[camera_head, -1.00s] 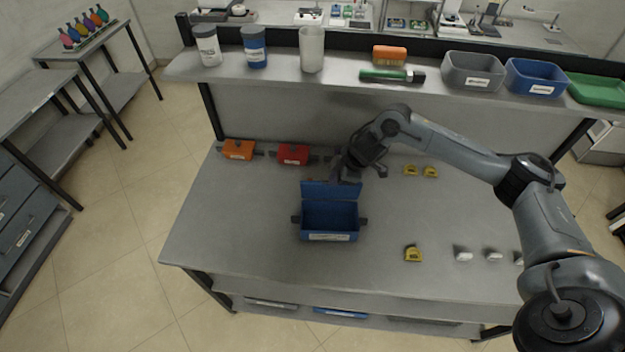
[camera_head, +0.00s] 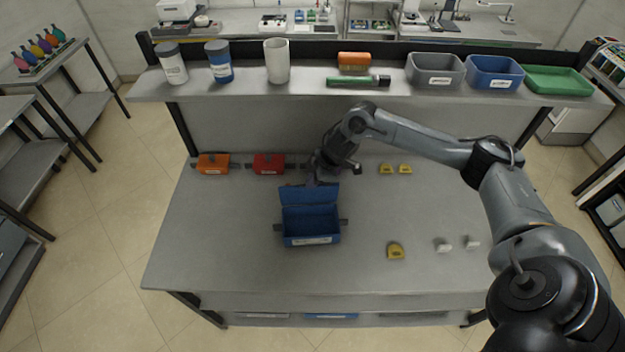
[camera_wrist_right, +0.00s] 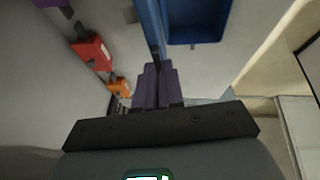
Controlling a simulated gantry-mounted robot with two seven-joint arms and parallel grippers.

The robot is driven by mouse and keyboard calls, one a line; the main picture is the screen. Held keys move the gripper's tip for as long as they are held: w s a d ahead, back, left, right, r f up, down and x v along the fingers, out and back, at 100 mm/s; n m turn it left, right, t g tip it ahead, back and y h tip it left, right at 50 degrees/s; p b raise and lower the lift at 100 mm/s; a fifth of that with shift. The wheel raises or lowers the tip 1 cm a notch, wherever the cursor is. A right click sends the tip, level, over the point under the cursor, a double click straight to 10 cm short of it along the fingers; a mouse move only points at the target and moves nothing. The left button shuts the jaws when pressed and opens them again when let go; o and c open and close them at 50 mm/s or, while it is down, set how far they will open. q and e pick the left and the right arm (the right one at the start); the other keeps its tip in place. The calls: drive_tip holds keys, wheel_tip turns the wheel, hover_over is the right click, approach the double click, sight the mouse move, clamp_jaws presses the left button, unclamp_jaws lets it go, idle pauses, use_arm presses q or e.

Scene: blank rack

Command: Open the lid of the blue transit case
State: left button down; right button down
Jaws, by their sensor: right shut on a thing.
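The blue transit case (camera_head: 311,240) stands on the grey workbench with its lid (camera_head: 300,196) raised along the back edge. Its open inside faces up and looks empty. My right gripper (camera_head: 321,181) is at the top edge of the lid, behind the case. In the right wrist view, the fingers (camera_wrist_right: 157,85) are shut on the blue lid (camera_wrist_right: 150,28), with the open case (camera_wrist_right: 194,40) beside it. The fingertips are small and partly hidden by the arm in the head view. My left gripper is not in view.
An orange case (camera_head: 213,164) and a red case (camera_head: 268,164) stand at the bench's back left. Yellow tape measures (camera_head: 396,251) and white items (camera_head: 442,244) lie to the right. A shelf (camera_head: 300,89) with cups and bins runs above the back. The bench's front left is clear.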

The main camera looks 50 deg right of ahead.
idle(0.4)
drive_tip(key=c, duration=1.2)
unclamp_jaws()
drive_tip(key=shift+c, duration=0.2)
drive_tip(key=shift+r, duration=0.15)
drive_tip(key=b+v, duration=0.1)
drive_tip(key=v, duration=0.9)
drive_tip(key=shift+r, duration=0.25)
drive_tip(key=shift+s, duration=0.15)
